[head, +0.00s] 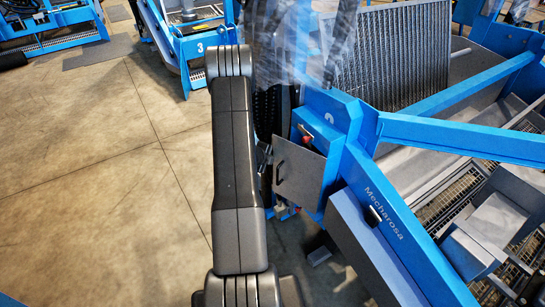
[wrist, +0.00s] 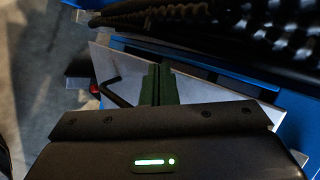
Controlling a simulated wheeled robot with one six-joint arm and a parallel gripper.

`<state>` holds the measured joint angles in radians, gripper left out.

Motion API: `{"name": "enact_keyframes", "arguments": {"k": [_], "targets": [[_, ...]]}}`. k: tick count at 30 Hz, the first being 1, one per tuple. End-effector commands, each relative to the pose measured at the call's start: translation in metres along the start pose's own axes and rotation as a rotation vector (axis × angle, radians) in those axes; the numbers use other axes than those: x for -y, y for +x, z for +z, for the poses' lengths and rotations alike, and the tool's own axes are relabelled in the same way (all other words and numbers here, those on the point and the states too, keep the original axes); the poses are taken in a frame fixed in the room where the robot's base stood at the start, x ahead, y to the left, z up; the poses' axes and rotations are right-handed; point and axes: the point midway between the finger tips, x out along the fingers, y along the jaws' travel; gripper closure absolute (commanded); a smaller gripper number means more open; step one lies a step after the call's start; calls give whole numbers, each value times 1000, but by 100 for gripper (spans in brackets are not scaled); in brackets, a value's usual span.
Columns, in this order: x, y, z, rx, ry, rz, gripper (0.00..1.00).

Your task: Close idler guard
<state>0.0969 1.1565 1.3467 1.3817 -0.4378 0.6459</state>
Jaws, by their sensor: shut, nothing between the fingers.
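The guard looks to be the flat grey panel (head: 300,176) with a dark bar handle, on the side of the blue machine. In the head view it stands tilted out from the blue frame, with a gap above it that shows a red part. In the wrist view the grey panel (wrist: 103,64) lies beyond my gripper, with its black handle (wrist: 112,88) to the left of the fingers. My gripper (wrist: 158,70) is shut and empty, its fingertips in front of the panel. I cannot tell whether they touch it. My arm hides the gripper in the head view.
The blue machine frame (head: 395,205) and its beams fill the right side. A dark bristled or chain-like part (wrist: 245,15) runs close beyond the panel. Another blue machine (head: 190,45) stands at the back. The concrete floor (head: 110,190) on the left is clear.

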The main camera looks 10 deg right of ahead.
Motion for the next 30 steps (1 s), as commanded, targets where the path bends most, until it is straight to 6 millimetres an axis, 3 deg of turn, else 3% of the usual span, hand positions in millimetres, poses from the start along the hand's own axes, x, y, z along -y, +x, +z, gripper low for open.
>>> {"name": "enact_keyframes", "arguments": {"k": [12, 30], "targets": [[20, 19, -2, 0, 2, 0, 100], [20, 22, -3, 1, 0, 0, 100]]}}
